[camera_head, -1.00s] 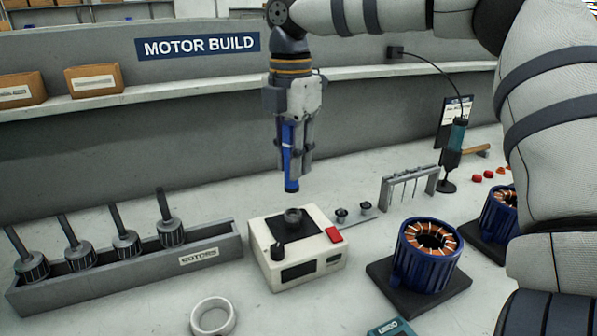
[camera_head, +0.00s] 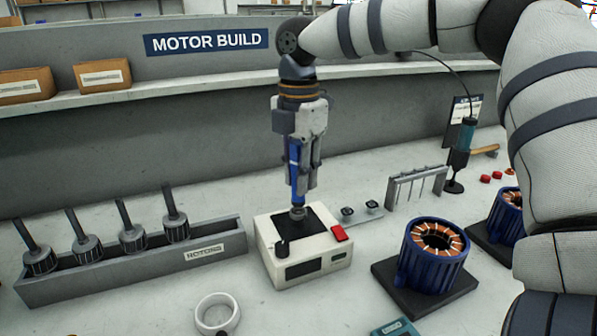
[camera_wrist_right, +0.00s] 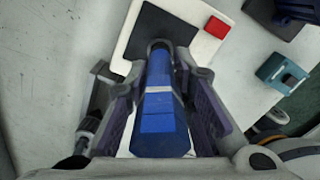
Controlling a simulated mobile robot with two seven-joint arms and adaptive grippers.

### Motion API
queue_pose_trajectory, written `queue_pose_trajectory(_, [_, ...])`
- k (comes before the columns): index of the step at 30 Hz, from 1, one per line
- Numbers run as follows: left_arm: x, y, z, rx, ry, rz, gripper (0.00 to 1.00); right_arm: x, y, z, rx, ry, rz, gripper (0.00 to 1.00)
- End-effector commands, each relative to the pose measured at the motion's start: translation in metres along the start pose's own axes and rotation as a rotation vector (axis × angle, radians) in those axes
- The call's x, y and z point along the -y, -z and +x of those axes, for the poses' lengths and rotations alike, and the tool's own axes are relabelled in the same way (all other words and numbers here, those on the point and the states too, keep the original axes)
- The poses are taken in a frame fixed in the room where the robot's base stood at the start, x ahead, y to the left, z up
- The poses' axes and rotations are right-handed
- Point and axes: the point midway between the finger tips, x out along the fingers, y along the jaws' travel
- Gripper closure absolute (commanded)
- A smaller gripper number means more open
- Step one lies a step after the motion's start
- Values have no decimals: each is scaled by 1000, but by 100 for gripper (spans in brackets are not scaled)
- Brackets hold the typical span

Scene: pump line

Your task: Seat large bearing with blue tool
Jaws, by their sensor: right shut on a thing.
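My right gripper (camera_head: 303,186) points down and is shut on the blue tool (camera_head: 295,160), which hangs roughly upright between the fingers. In the right wrist view the tool (camera_wrist_right: 160,115) lies between the two finger pads. Its lower end meets a dark grey ring, seemingly the large bearing (camera_head: 298,213), on the black plate of the white bench unit (camera_head: 310,270). The bearing also shows partly in the right wrist view (camera_wrist_right: 160,45), mostly covered by the tool. How deep it sits cannot be told. My left gripper is out of view.
A tray of rotors (camera_head: 130,265) stands left of the unit. A white ring (camera_head: 217,300) lies in front. Two small dark parts (camera_head: 360,212), a grey rack (camera_head: 415,188) and blue stators (camera_head: 432,260) stand to the right. The table behind the unit is clear.

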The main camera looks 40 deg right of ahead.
Motion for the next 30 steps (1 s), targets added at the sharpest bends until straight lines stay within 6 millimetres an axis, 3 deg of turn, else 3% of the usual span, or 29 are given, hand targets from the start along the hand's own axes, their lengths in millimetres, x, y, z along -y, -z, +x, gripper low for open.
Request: queue_pose_trajectory(30, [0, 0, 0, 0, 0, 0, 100, 0, 0, 6, 0, 0, 0, 100])
